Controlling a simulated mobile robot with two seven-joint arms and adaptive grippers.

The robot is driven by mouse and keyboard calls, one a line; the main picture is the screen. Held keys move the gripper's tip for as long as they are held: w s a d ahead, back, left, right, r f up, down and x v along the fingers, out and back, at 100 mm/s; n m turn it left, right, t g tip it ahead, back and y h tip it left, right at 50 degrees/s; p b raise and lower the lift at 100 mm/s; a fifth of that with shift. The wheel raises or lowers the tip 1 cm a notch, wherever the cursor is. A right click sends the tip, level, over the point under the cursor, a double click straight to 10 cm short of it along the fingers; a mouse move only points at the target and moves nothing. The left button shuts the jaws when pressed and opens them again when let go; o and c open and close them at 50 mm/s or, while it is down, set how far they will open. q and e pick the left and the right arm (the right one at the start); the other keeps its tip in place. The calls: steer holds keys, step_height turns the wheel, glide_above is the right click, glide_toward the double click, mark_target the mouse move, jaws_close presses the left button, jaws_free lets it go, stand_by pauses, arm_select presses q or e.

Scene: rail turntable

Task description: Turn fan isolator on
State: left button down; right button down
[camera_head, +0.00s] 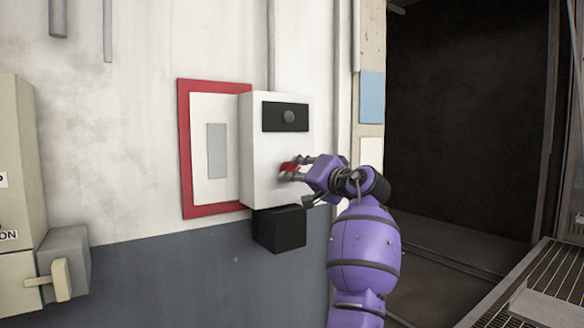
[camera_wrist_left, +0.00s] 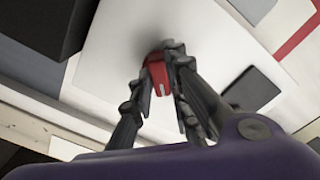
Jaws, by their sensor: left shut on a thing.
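The isolator is a white wall box (camera_head: 258,150) with a small red handle (camera_head: 287,168) on its front. A dark panel (camera_head: 272,116) with a round grey part is above the handle. My left gripper (camera_head: 292,171), on the purple arm, is shut on the red handle. In the left wrist view, the fingers (camera_wrist_left: 158,78) stand on both sides of the red handle (camera_wrist_left: 157,70), against the white box face (camera_wrist_left: 110,45). A pale mark shows at one end of the handle. The fingers partly cover it, and I cannot tell its switch position. My right gripper is not in view.
A black box (camera_head: 280,230) is just below the white box. A red-framed panel (camera_head: 184,150) is left of it. A beige cabinet (camera_head: 20,150) and a grey box with a lever (camera_head: 62,280) are at the far left. A dark opening (camera_head: 460,120) lies right.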

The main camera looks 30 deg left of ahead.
arm_select(q)
steer(key=m, duration=0.3)
steer(key=shift+r+m, duration=0.15)
steer(key=shift+m, duration=0.25)
steer(key=m, duration=0.5)
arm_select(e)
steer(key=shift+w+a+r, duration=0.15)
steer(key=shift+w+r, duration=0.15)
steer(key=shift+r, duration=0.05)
arm_select(q)
steer(key=shift+m, duration=0.3)
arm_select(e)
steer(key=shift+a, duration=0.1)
arm_select(q)
steer(key=c, duration=1.7)
jaws_free()
steer(key=v, duration=1.2)
steer(key=shift+w, duration=0.1)
